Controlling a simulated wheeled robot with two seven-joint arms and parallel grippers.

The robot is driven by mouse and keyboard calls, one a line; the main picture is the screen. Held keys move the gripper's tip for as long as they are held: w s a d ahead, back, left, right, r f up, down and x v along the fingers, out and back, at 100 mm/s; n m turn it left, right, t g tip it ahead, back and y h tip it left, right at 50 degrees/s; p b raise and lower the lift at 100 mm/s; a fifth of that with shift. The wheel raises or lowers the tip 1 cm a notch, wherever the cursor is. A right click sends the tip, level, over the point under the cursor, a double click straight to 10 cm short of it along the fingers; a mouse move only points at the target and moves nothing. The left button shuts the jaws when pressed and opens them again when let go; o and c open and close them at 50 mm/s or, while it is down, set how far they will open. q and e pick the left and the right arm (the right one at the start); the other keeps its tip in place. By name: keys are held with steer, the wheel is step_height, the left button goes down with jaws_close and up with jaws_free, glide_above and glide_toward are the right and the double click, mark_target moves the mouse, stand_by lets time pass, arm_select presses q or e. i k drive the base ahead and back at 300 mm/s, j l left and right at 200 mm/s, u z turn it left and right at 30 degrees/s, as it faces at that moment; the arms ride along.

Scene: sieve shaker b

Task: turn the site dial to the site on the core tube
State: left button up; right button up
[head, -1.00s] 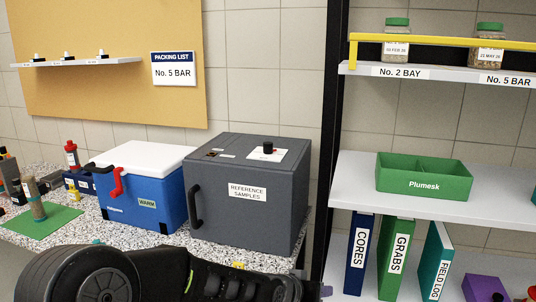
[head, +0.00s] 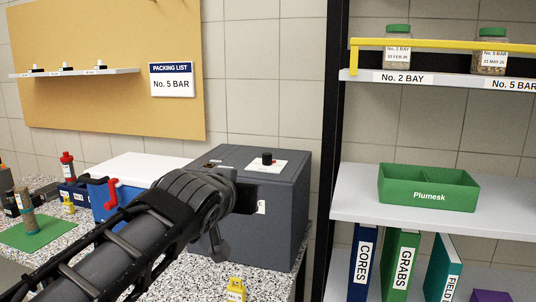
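A black knob (head: 267,158) stands on a white plate on top of the grey cabinet (head: 285,215); I cannot read any marks around it. The brown core tube (head: 26,210) stands upright on a green mat (head: 38,232) at the left of the counter; its label is too small to read. My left arm crosses from the lower left, and its gripper end (head: 245,198) is in front of the grey cabinet, below and left of the knob and apart from it. The fingers do not show clearly. My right gripper is not in view.
A blue cooler (head: 104,200) with a white lid is partly behind my arm. A small yellow item (head: 235,290) lies at the counter front. A shelf at right holds a green Plumesk bin (head: 428,188), with binders below. A yellow bar (head: 440,44) fronts the upper jars.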

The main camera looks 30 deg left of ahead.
mark_target(266, 156)
steer(key=i+j, duration=0.6)
steer(key=i, duration=0.2)
